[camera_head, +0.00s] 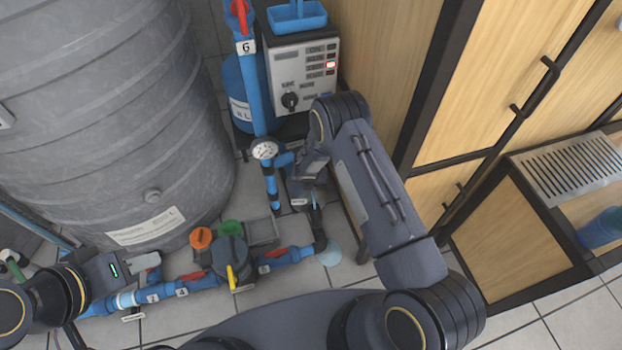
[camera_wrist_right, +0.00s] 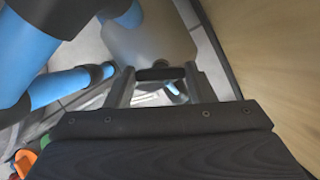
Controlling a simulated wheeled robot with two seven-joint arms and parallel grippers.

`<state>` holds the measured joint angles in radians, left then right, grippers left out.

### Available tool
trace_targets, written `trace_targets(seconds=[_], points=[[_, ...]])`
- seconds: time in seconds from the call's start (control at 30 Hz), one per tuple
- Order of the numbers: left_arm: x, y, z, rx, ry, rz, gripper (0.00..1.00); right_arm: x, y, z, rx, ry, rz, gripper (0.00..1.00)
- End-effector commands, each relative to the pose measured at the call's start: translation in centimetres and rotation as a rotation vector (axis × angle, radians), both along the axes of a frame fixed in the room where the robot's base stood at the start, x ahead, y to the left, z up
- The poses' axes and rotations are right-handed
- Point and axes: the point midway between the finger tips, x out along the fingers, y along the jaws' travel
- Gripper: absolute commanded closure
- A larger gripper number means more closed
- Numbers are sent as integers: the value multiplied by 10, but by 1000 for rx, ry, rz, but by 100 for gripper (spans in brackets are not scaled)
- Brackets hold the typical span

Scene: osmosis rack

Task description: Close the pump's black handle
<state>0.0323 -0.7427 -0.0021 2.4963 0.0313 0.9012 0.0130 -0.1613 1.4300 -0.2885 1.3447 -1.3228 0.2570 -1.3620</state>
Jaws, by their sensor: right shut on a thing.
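The pump (camera_head: 300,190) is a dark unit beside the blue pipe, below the control box. My right arm partly covers it in the head view. In the right wrist view, the black handle (camera_wrist_right: 160,73) is a short dark bar in front of a pale grey body (camera_wrist_right: 150,35). My right gripper (camera_wrist_right: 160,85) is shut on this handle, one finger at each end of it. In the head view my right gripper (camera_head: 312,165) is small and partly hidden by its own wrist. My left gripper (camera_head: 153,268) is at the lower left, near the blue floor pipe; its finger gap is unclear.
A big grey tank (camera_head: 110,110) fills the left. The control box (camera_head: 303,75) stands behind the pump. A pressure gauge (camera_head: 264,150) and blue pipe (camera_head: 254,95) are close to my right gripper. Wooden cabinets (camera_head: 470,110) bound the right. A yellow-handled valve (camera_head: 231,277) sits low centre.

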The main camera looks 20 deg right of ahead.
Motion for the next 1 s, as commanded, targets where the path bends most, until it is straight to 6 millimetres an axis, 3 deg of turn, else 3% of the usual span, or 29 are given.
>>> trace_targets(seconds=[0.6,1.0], points=[[0,0,-38,0,0,0,64,2,3,-4,-1,1,-545,74],[0,0,-50,0,0,0,64,2,3,-2,-1,2,-721,74]])
